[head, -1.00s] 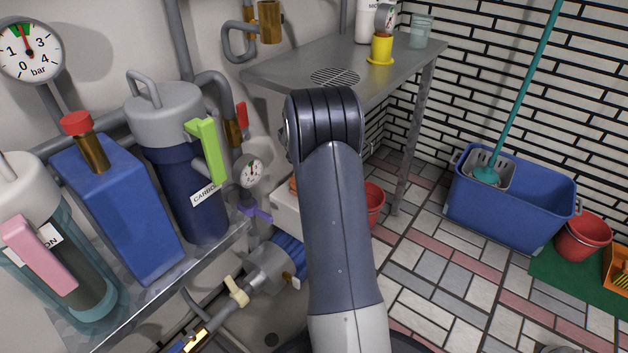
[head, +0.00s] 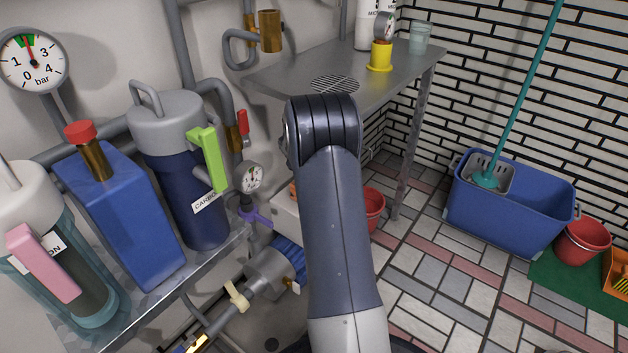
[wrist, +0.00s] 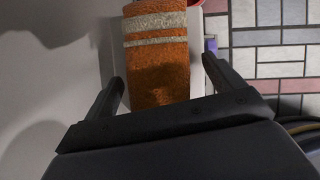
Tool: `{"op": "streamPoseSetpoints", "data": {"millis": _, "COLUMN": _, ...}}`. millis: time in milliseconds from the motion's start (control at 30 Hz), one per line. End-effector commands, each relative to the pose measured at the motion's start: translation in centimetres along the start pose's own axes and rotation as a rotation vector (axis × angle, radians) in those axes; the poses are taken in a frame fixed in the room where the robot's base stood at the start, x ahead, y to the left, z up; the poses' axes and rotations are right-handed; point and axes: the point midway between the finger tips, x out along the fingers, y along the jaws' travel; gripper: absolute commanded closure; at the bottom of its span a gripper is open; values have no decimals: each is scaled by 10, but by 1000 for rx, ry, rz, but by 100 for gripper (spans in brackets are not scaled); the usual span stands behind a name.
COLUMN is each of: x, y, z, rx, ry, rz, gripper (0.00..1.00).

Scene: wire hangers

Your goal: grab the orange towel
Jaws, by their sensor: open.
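The orange towel (wrist: 157,65) has pale stripes near its top and hangs or lies over a white box-like edge in the wrist view. My gripper (wrist: 163,70) is open, with one dark finger on each side of the towel's lower part. The towel lies between or just beyond the fingertips; I cannot tell its exact depth. No grip on it shows. In the head view my arm hides the gripper and most of that spot. Only a sliver of orange (head: 293,187) shows left of my arm, above a white box (head: 286,212).
A blue pump (head: 275,268) and pipes sit below the white box. Filter housings and a blue canister (head: 125,220) stand on a metal shelf at left. A steel table (head: 300,72) stands behind my arm. A blue mop bucket (head: 510,215) stands on open tiled floor at right.

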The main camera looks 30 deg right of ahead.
Motion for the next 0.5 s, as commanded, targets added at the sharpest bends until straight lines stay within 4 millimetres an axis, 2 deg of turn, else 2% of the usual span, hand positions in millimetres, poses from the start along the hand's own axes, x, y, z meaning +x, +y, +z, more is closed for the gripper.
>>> {"op": "streamPoseSetpoints", "data": {"millis": 100, "x": 0, "y": 0, "z": 0, "rx": 0, "ry": 0, "rz": 0, "gripper": 12}}
{"op": "streamPoseSetpoints", "data": {"millis": 500, "x": 0, "y": 0, "z": 0, "rx": 0, "ry": 0, "rz": -1, "gripper": 45}}
